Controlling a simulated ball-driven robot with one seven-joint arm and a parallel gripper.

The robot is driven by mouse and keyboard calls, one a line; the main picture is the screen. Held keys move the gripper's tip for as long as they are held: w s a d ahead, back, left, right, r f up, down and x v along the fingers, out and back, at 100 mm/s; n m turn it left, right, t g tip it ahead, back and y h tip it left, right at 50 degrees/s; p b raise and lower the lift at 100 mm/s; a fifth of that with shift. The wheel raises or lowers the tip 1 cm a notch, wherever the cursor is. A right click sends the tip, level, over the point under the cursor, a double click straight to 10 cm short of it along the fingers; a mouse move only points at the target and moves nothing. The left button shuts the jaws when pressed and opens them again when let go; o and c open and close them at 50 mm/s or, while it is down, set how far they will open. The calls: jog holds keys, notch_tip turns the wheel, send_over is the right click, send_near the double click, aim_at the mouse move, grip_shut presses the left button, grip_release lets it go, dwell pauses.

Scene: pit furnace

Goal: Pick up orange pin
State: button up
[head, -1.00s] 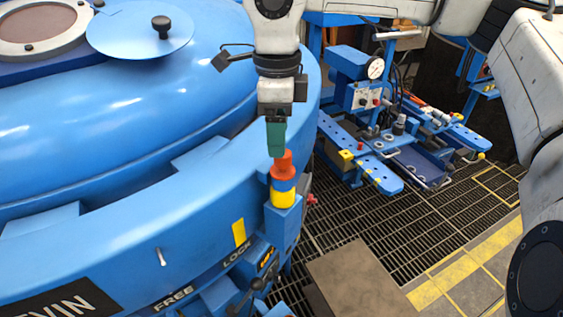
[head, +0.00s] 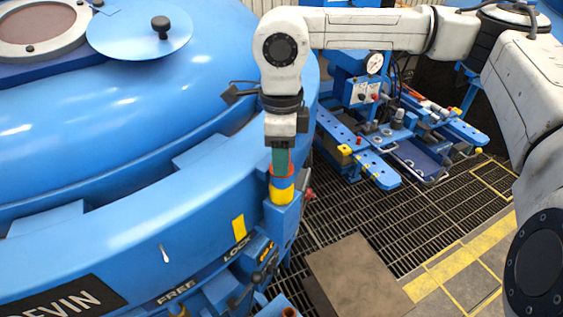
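The orange pin (head: 292,171) stands upright in a blue and yellow collar (head: 281,193) on a blue bracket at the rim of the large blue furnace. My gripper (head: 281,166) points down from above with its teal fingers at the pin. The fingers cover most of the pin's upper part, and only orange edges show at either side. From this view I cannot tell whether the fingers are apart around the pin, closed on it or just in front of it.
The blue furnace (head: 130,130) fills the left, with FREE and LOCK labels and a yellow mark (head: 239,229) below the rim. A blue bench with a pressure gauge (head: 375,64) stands at the back right. Grated floor and a brown plate (head: 355,275) lie below.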

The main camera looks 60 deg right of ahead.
grip_shut()
